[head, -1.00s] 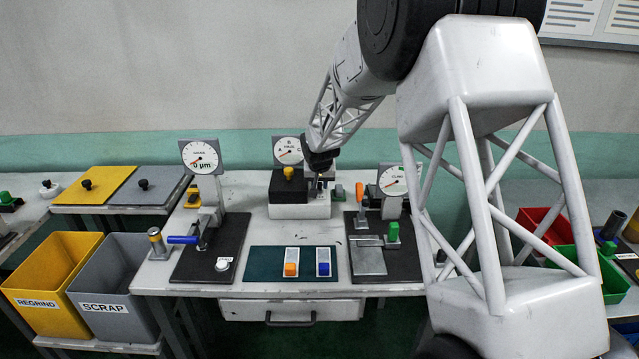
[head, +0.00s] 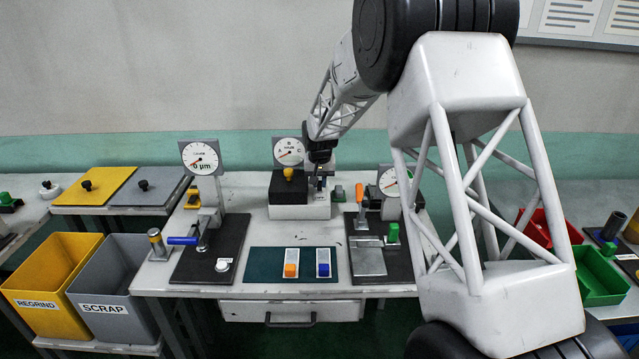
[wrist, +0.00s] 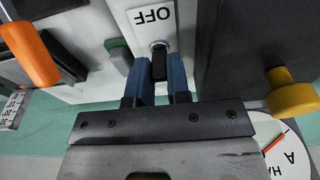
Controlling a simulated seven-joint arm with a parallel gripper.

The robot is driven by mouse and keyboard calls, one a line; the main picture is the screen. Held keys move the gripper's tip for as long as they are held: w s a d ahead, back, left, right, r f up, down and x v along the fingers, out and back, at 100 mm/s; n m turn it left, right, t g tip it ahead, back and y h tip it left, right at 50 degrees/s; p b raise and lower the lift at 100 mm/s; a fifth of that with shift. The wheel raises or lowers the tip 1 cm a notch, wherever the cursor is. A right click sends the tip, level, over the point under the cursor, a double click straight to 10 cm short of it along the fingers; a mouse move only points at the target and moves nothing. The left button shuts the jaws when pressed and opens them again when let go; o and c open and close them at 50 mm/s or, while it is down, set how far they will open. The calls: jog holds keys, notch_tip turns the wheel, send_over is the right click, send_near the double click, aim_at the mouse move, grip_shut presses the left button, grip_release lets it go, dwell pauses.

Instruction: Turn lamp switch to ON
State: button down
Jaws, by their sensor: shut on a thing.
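The lamp switch (wrist: 159,62) is a small black lever on a round metal collar, on a pale plate (wrist: 151,20) whose OFF label appears upside down in the wrist view. My gripper (wrist: 160,72) has its blue fingers on either side of the lever and is shut on it. In the head view my gripper (head: 320,182) is at the right part of the white box (head: 300,212) at the back of the table. The switch is too small and covered to make out there. No ON label is visible.
A yellow knob (wrist: 293,96) is close to the right of my fingers in the wrist view, and an orange handle (wrist: 28,52) is at left. A green block (wrist: 120,56) sits beside the plate. Dial gauges (head: 289,152) stand behind and beside the box.

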jog(key=shift+w+g, duration=0.4)
jog(key=shift+g, duration=0.65)
jog(key=shift+w+g, duration=0.4)
jog(key=shift+g, duration=0.65)
jog(key=c, duration=1.1)
grip_release()
jog(key=shift+v, duration=3.85)
jog(key=shift+w, duration=0.1)
